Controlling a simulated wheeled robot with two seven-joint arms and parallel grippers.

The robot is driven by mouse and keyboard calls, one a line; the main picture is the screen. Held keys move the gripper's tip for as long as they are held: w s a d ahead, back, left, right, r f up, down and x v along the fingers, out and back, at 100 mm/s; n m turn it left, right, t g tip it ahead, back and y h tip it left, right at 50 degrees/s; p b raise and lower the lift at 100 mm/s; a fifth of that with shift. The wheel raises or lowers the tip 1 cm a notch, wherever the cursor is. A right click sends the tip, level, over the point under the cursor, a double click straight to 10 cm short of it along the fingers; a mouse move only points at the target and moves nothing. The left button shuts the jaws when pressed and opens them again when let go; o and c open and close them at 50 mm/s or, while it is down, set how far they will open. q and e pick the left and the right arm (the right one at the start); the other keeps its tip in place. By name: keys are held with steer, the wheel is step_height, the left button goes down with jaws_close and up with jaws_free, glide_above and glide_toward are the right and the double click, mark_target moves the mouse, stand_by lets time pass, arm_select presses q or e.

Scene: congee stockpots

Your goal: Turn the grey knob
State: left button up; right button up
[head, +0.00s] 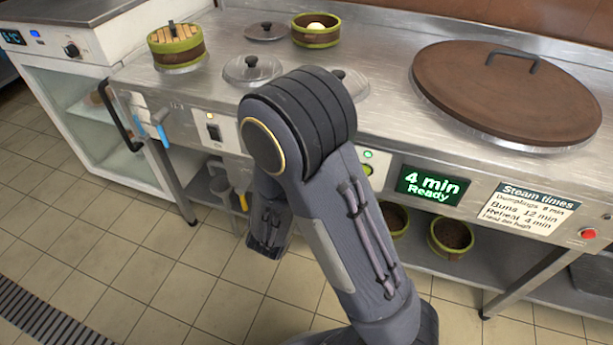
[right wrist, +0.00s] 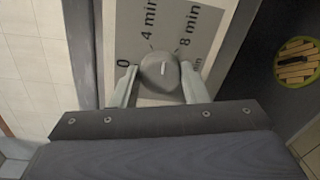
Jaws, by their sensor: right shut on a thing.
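The grey knob (right wrist: 158,73) shows in the right wrist view, on a light dial plate (right wrist: 178,28) marked 0, 4 min and 8 min, with a further mark partly cut off. Its white line points up in that view, between the 4 min and 8 min ticks. My right gripper (right wrist: 159,82) is shut on the knob, one pale finger on each side. In the head view my right arm covers the knob and the gripper's fingers. My left gripper is in neither view.
A green display (head: 432,186) reads "4 min Ready". A "Steam times" card (head: 527,210) and a red button (head: 588,233) sit to its right. A large brown lid (head: 507,92), smaller metal lids (head: 252,69) and bamboo steamers (head: 177,46) are on the steel counter.

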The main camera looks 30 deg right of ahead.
steer(key=shift+f+m+t+y+b, duration=0.1)
steer(key=shift+m+t+y+b, duration=0.1)
steer(key=shift+m+b, duration=1.85)
steer(key=shift+f+m+t+y+b, duration=0.15)
steer(key=shift+m+b, duration=1)
steer(key=shift+b, duration=1.75)
steer(key=shift+r, duration=0.1)
steer(key=o, duration=1)
steer(key=p+v, duration=0.1)
steer(key=v, duration=0.7)
steer(key=shift+p, duration=0.35)
